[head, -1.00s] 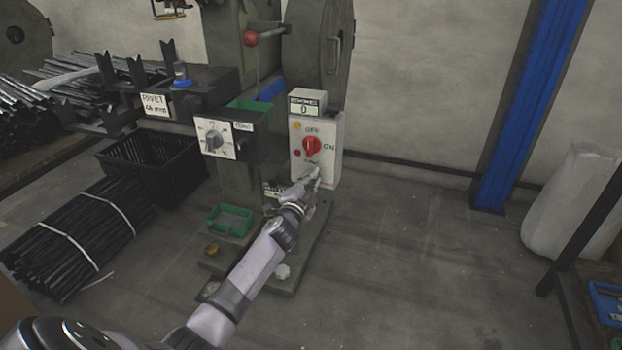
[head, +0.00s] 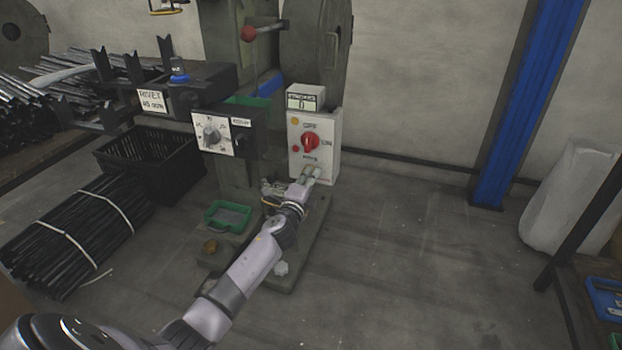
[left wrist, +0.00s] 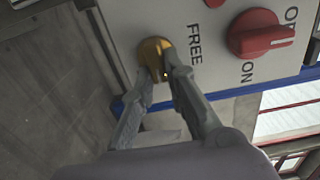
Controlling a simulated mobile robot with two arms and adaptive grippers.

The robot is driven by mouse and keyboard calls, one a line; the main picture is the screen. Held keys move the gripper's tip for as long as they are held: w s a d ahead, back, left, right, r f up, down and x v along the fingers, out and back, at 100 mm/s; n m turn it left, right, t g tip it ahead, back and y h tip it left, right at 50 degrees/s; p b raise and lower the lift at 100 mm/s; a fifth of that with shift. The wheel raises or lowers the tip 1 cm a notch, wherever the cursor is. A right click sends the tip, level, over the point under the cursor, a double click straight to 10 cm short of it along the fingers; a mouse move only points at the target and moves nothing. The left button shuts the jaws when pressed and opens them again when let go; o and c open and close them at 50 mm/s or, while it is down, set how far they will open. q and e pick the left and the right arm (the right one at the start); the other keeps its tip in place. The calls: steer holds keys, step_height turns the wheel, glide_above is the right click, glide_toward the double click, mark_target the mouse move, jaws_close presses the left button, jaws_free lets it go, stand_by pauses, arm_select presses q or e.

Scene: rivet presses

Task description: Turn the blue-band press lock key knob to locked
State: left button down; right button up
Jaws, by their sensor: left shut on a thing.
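The press (head: 232,170) is grey-green, with a blue patch behind its ram area. Its white control panel (head: 328,150) carries a red OFF/ON knob (head: 310,142) and a yellow key knob low down, hidden behind my left gripper (head: 311,175) in the head view. In the left wrist view the yellow lock key knob (left wrist: 154,50) sits on the panel beside the word FREE. My left gripper (left wrist: 164,76) is shut on this knob, one finger on each side. The red knob (left wrist: 260,33) is to the right of it. My right gripper is not in view.
A counter (head: 302,101) sits above the panel. A grey dial box (head: 215,136) and a green tray (head: 228,215) are to its left. A black crate (head: 150,165) and bundled rods (head: 75,235) lie further left. Floor to the right is clear up to a blue post (head: 525,90).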

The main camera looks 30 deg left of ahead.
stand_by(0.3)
arm_select(q)
steer(key=c, duration=1.6)
jaws_free()
steer(key=v, duration=1.2)
steer(key=shift+f, duration=0.1)
